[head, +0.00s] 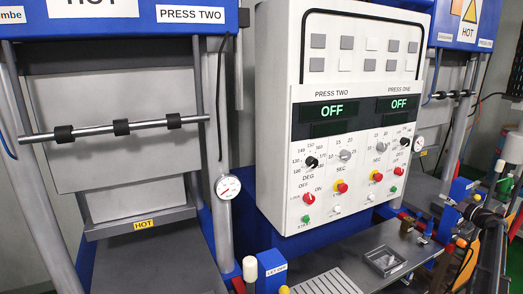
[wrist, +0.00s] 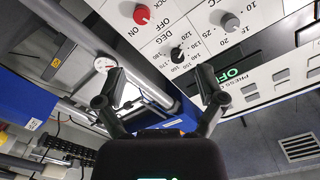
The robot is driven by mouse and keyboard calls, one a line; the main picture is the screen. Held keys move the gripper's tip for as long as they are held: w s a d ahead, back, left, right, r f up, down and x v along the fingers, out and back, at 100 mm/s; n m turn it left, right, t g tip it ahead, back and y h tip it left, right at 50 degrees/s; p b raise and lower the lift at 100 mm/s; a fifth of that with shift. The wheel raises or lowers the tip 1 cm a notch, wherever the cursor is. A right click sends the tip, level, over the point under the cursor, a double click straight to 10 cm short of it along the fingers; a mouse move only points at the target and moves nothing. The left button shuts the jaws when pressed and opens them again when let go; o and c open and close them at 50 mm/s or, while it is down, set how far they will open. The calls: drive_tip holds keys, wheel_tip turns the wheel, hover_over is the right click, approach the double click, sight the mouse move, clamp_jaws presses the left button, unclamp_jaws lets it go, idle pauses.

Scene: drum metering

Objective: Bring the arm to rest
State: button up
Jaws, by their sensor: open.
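My gripper (wrist: 161,82) shows in the wrist view with its two dark fingers spread wide apart and nothing between them. The white control panel (wrist: 205,22) lies beyond the fingers, seen tilted, with a red knob, a black dial and a grey dial. The right finger overlaps the panel's edge near a lit green display; I cannot tell the distance. In the head view the same kind of panel (head: 345,75) stands upright in the middle, with both PRESS TWO and PRESS ONE displays reading OFF.
Press two (head: 130,125), marked HOT, stands at the left with a round gauge (head: 228,187) beside it. Press one (head: 462,50) stands at the right. A metal bench (head: 345,258) with a small tray (head: 384,261) sits below the panel. Cluttered equipment fills the lower right.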

drive_tip(key=s+a+f+n+g, duration=0.1)
drive_tip(key=s+a+f+g, duration=0.2)
drive_tip(key=a, duration=1)
drive_tip(key=a+f+n+g, duration=0.1)
drive_tip(key=a+f+g, duration=0.35)
drive_tip(key=a, duration=0.95)
drive_tip(key=s+a+f+n+g, duration=0.1)
drive_tip(key=s+a+f+g, duration=0.3)
drive_tip(key=a, duration=0.9)
drive_tip(key=s+a+f+g+h, duration=0.2)
drive_tip(key=s+a+f+h, duration=0.1)
drive_tip(key=s+a, duration=0.7)
drive_tip(key=s+a+f+g+h, duration=0.3)
drive_tip(key=s+a+f, duration=0.1)
drive_tip(key=s+a, duration=0.6)
drive_tip(key=shift+s+h, duration=0.4)
drive_tip(key=shift+s, duration=0.65)
